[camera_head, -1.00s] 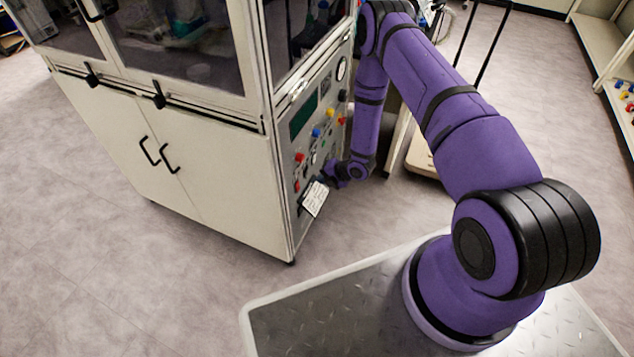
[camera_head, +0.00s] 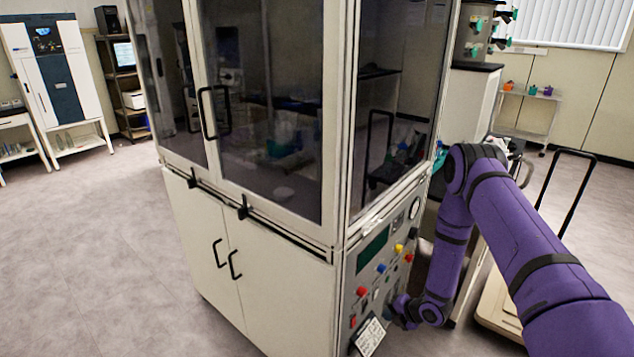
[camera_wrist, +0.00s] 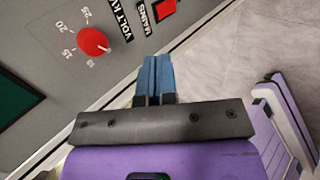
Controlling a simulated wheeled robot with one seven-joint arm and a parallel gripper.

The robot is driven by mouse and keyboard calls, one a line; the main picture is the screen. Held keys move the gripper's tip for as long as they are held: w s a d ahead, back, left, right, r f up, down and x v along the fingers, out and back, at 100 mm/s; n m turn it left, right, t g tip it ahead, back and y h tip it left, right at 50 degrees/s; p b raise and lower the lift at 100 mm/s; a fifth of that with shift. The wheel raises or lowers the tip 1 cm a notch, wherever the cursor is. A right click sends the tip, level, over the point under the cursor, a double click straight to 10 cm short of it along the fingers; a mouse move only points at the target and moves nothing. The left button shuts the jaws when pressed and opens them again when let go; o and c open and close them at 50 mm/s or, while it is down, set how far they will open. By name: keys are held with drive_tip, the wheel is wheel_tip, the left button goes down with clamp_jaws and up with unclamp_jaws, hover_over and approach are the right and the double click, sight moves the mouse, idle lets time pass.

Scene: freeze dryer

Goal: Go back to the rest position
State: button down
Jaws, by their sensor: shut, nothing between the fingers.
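My purple arm in the head view reaches down to the control panel (camera_head: 380,262) on the right side of the freeze dryer cabinet (camera_head: 255,270). My gripper's fingers are too small to make out there. In the wrist view, my gripper (camera_wrist: 156,72) has its blue fingers together with nothing between them. The fingers are in front of the lower edge of the grey panel. A red knob (camera_wrist: 93,42) with a number scale is to their upper left. A red MAINS switch (camera_wrist: 164,9) is above them. I cannot tell whether the fingers touch the panel.
A white printed card (camera_head: 369,336) is at the panel's lower part. A trolley (camera_head: 497,305) with a black handle stands behind my arm. A shelf cart (camera_head: 527,105) is at the back right. Open floor lies left of the cabinet.

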drive_tip(key=w+d+r+m+h, duration=0.2)
drive_tip(key=r+m, duration=0.1)
drive_tip(key=r, duration=0.7)
drive_tip(key=w+d+r+m+h, duration=0.1)
drive_tip(key=w+r+m, duration=0.1)
drive_tip(key=r, duration=0.9)
drive_tip(key=w+d+r+m+h, duration=0.2)
drive_tip(key=r+m, duration=0.1)
drive_tip(key=r, duration=0.7)
drive_tip(key=s+r+m+h, duration=0.1)
drive_tip(key=s+r+m, duration=0.35)
drive_tip(key=r, duration=0.45)
drive_tip(key=s+r+m+h, duration=0.1)
drive_tip(key=s+r+m, duration=0.3)
drive_tip(key=r, duration=0.6)
drive_tip(key=s+a+r+m, duration=0.1)
drive_tip(key=s+r+m, duration=0.2)
drive_tip(key=s, duration=0.7)
drive_tip(key=s+a+r+m, duration=0.1)
drive_tip(key=s+r+m, duration=0.3)
drive_tip(key=s, duration=0.6)
drive_tip(key=s+a+r+m+g, duration=0.1)
drive_tip(key=s+r, duration=0.4)
drive_tip(key=s, duration=0.6)
drive_tip(key=shift+a+r+m+y, duration=0.4)
drive_tip(key=shift+a+m, duration=0.15)
drive_tip(key=shift+m, duration=0.6)
drive_tip(key=c, duration=1.8)
unclamp_jaws()
